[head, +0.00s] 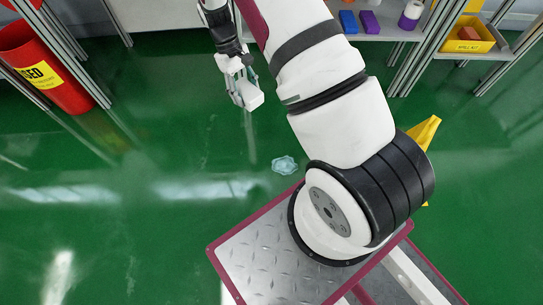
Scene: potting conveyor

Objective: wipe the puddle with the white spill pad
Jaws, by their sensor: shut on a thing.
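The puddle (285,165) is a small pale blue patch on the green floor, left of my arm's lower links. My gripper (242,82) is at the upper middle of the head view, shut on the white spill pad (249,97). The pad is a small white block, tilted in the fingers. In the picture it lies above and to the left of the puddle, apart from it. I cannot tell how high it is above the floor. The gripper partly hides the pad's upper end.
A red bin (45,68) with a yellow label stands at upper left beside metal posts. A yellow object (424,131) stands behind my arm. Floor around the puddle is clear.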

